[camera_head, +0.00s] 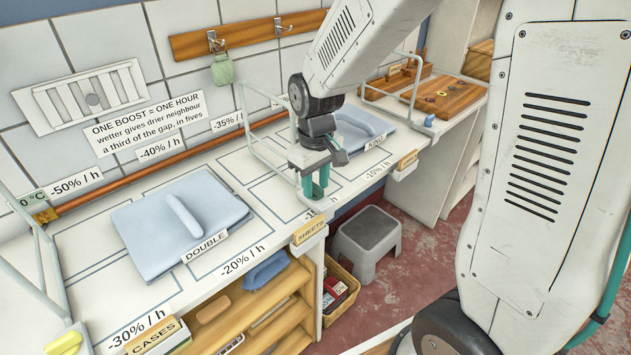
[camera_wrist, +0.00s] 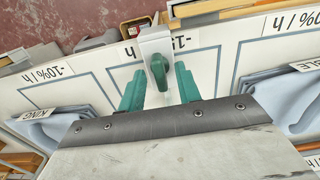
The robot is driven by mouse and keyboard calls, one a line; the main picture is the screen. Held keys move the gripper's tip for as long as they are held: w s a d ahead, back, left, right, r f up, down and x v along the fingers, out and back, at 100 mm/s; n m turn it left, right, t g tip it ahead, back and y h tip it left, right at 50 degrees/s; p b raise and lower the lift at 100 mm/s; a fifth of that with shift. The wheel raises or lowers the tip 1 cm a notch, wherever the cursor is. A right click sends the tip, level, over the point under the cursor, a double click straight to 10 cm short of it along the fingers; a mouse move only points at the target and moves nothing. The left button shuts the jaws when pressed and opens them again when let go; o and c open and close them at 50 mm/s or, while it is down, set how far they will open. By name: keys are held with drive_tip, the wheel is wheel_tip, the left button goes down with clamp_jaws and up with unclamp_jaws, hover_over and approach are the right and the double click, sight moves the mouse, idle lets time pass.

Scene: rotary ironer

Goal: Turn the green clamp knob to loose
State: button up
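The green clamp knob (camera_wrist: 158,74) shows in the wrist view on a white clamp body (camera_wrist: 155,45) at the shelf's front edge. Its lever shape points roughly along the line of sight of the fingers. My gripper (camera_wrist: 160,69) is open, with one green finger on each side of the knob and a visible gap on both sides. Whether the fingertips are level with the knob in depth is hard to tell. In the head view, my gripper (camera_head: 314,186) points down over the front edge of the white shelf, and the knob is hidden or not distinguishable there.
The white shelf (camera_head: 92,285) holds folded blue linen (camera_head: 145,235) at left and more blue linen (camera_head: 355,130) at right. Thin wire frames (camera_head: 262,140) stand between sections. A grey step stool (camera_head: 367,240) stands on the floor below. The shelf around my gripper is mostly clear.

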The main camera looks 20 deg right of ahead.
sight(316, 185)
wheel_tip(316, 185, up, 8)
drive_tip(key=shift+f, duration=0.1)
idle(0.4)
drive_tip(key=s+d+r+m, duration=0.1)
drive_tip(key=s+r+m, duration=0.1)
drive_tip(key=s, duration=0.9)
drive_tip(key=s+d+r+m+t, duration=0.1)
drive_tip(key=s+r, duration=0.4)
drive_tip(key=s, duration=0.6)
drive_tip(key=shift+s+d+m, duration=0.2)
drive_tip(key=shift+d+m, duration=0.2)
drive_tip(key=shift+d, duration=0.15)
